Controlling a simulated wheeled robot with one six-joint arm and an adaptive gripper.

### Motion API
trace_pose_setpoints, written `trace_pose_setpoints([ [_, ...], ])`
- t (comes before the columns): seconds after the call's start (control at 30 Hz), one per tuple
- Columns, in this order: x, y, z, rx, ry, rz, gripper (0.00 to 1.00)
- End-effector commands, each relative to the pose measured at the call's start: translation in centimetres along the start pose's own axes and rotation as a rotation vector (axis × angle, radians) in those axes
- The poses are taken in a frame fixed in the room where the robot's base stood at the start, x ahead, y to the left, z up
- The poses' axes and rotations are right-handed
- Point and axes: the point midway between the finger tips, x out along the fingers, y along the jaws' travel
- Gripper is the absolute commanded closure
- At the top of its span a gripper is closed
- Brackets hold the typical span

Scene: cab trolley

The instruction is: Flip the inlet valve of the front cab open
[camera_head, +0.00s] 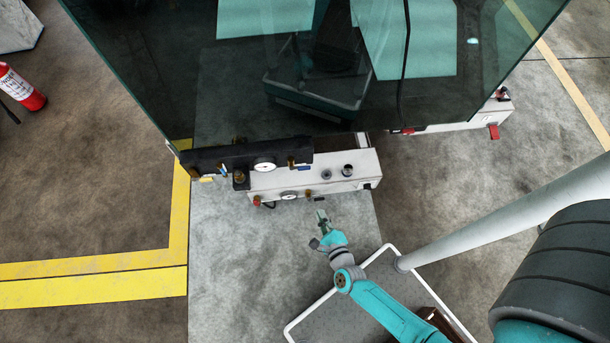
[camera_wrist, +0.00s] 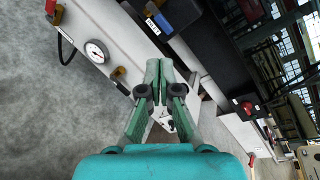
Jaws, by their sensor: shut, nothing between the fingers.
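In the head view the front cab's pale valve box (camera_head: 325,178) sits below the dark glass, with round gauges, brass fittings and small coloured handles. I cannot tell for sure which handle is the inlet valve. A brass fitting (camera_head: 308,195) is on the box's near side; it also shows in the wrist view (camera_wrist: 118,72), left of the fingers. A red knob (camera_head: 257,201) is at the box's lower left. My gripper (camera_head: 321,215) is just below the box in the head view, shut and empty. In the wrist view its closed fingers (camera_wrist: 160,82) cover part of the box.
A pressure gauge (camera_wrist: 96,51) is left of the fingers. A dark panel (camera_head: 215,160) overlaps the box's left end. Another pale box with a red handle (camera_head: 493,132) is at right. A fire extinguisher (camera_head: 22,88) stands far left. Grey floor is clear left of my gripper.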

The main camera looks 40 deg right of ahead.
Motion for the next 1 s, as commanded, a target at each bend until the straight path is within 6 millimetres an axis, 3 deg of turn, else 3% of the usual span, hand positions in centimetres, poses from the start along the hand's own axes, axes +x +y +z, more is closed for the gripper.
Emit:
trace_pose_setpoints([
  [0.03, 1.6, 0.7, -0.3, 0.085, 0.016, -0.009, 1.0],
  [0.2, 5.7, 2.5, -1.6, 0.386, 0.078, -0.05, 1.0],
  [0.43, 10.0, 4.1, -2.6, 0.717, 0.145, -0.12, 1.0],
  [0.63, 11.7, 4.7, -3.0, 0.857, 0.171, -0.157, 1.0],
  [1.0, 11.8, 4.8, -3.1, 0.882, 0.176, -0.163, 1.0],
])
